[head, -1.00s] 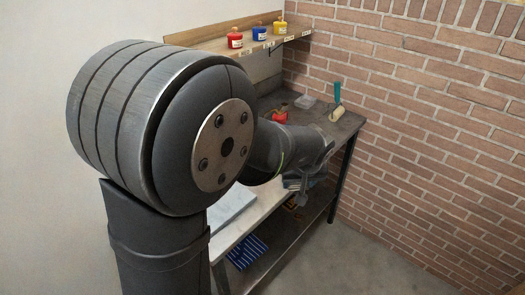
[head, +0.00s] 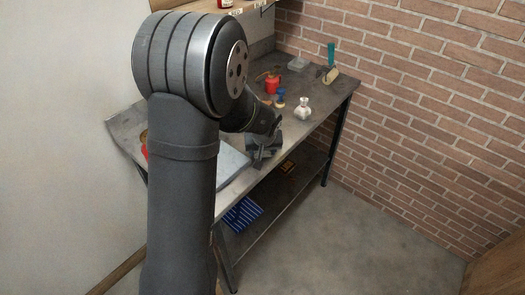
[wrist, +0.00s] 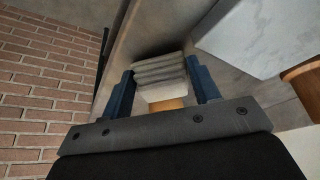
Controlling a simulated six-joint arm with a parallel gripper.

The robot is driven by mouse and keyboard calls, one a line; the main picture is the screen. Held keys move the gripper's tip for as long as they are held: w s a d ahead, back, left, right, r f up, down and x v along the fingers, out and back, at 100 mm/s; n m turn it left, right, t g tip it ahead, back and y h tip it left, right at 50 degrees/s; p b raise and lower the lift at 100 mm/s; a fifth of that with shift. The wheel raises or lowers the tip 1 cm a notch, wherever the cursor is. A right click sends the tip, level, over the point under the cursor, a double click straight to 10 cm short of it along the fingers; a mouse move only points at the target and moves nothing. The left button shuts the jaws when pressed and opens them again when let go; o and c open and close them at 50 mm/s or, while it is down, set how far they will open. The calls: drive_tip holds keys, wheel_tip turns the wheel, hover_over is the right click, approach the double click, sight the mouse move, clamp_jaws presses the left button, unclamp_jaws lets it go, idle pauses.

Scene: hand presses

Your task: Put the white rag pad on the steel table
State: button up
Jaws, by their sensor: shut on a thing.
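The white rag pad (wrist: 160,70) shows in the wrist view as a stack of pale folded layers between my two blue fingers. My gripper (wrist: 160,80) is shut on it. In the head view my gripper (head: 262,150) is at the front edge of the steel table (head: 318,98), right of a pale slab. I cannot make out the pad there. The table's grey surface (wrist: 150,32) lies beyond the pad in the wrist view. The frames do not settle whether the pad touches it.
The pale slab (head: 232,161) lies left of my gripper. A red can (head: 272,84), a white pot (head: 303,110) and a roller with a teal handle (head: 331,74) stand farther back. A blue striped cloth (head: 242,214) lies on the lower shelf. The table's right end has bare room.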

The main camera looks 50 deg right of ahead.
drive_tip(key=shift+f, duration=0.25)
drive_tip(key=o, duration=0.7)
drive_tip(key=v, duration=1.2)
drive_tip(key=x, duration=1.2)
drive_tip(key=shift+r, duration=0.15)
